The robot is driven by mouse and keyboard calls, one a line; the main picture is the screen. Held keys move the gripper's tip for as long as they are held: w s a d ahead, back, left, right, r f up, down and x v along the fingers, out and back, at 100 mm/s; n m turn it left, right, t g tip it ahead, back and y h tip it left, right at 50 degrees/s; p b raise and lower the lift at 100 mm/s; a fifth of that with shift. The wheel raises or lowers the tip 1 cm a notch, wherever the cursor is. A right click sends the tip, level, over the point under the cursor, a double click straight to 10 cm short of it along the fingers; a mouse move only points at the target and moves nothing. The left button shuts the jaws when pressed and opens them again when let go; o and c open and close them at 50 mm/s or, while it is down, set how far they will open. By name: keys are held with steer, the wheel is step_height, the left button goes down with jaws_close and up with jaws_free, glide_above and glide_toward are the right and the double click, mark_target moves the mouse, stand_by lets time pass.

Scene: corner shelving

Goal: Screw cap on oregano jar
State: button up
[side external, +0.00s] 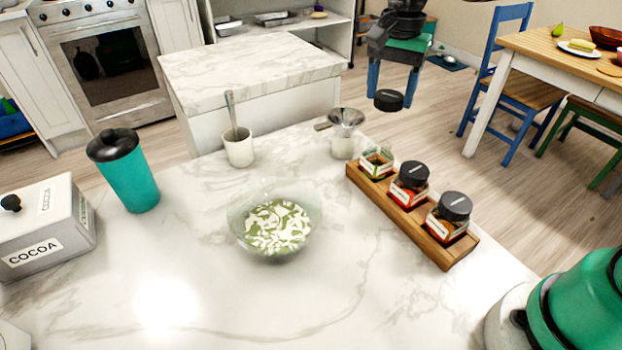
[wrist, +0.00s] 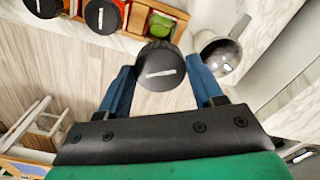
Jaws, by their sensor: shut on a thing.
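My gripper (side external: 389,92) has blue fingers and is shut on a round black cap (side external: 388,102), which it holds in the air. In the wrist view the cap (wrist: 160,66) sits between the fingertips, showing a pale label on top. The open oregano jar (side external: 376,164), with green contents, stands uncapped at the far end of the wooden rack (side external: 456,256). In the side external view the cap is above and beyond this jar, apart from it. In the wrist view the cap partly hides the jar (wrist: 158,24).
Two jars with black caps (side external: 411,177) (side external: 454,208) share the rack. A metal funnel on a small jar (side external: 345,120) stands close by. A glass bowl (side external: 272,225), a cup with a spoon (side external: 238,150) and a teal tumbler (side external: 128,178) stand on the marble counter.

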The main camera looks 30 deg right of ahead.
steer(key=shift+f, duration=4.15)
steer(key=m, duration=0.4)
steer(key=shift+f+m, duration=0.1)
steer(key=shift+m, duration=0.2)
steer(key=m, duration=0.2)
steer(key=shift+m, duration=1.3)
